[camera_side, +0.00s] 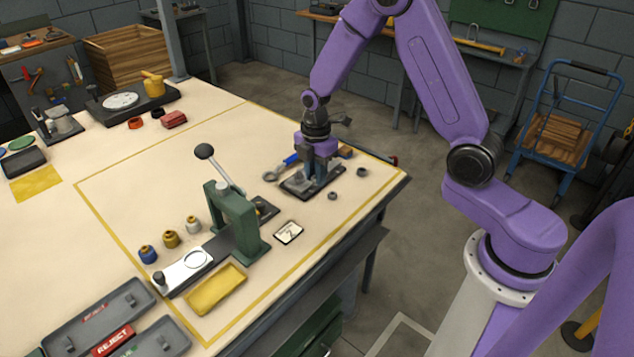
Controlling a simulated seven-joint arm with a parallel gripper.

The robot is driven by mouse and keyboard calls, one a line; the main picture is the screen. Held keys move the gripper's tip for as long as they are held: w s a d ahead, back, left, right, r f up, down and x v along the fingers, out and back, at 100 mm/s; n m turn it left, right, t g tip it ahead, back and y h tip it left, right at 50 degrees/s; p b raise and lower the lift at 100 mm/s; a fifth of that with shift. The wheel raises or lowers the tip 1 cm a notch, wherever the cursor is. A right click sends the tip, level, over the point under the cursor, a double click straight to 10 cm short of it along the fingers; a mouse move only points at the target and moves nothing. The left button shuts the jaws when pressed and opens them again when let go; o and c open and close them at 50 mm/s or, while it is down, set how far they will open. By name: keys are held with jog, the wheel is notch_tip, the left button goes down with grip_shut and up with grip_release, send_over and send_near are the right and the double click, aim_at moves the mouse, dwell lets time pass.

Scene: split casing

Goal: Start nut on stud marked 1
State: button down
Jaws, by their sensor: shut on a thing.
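My gripper (317,173) points down over the split casing (298,184), which sits on a dark base plate (326,187) near the right edge of the table. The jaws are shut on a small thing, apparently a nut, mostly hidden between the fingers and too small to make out. The studs and their number marks are hidden or too small to read, so I cannot tell which stud is under the jaws or whether the nut touches it. Two dark nuts lie loose on the table, one in front of the plate (332,196) and one to its right (361,172).
A green lever press (236,222) stands in front-left, with a small white card (288,232) and a yellow tray (215,288) nearby. The table's right edge is close to the casing.

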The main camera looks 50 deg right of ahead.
notch_tip(320, 180, up, 3)
send_over(299, 169)
jog(key=shift+d, duration=0.1)
jog(key=shift+f, duration=2.6)
jog(key=shift+f, duration=0.5)
jog(key=m, duration=0.6)
jog(key=shift+m, duration=0.3)
jog(key=m, duration=0.7)
jog(key=c, duration=0.9)
grip_release()
jog(key=shift+o, duration=0.2)
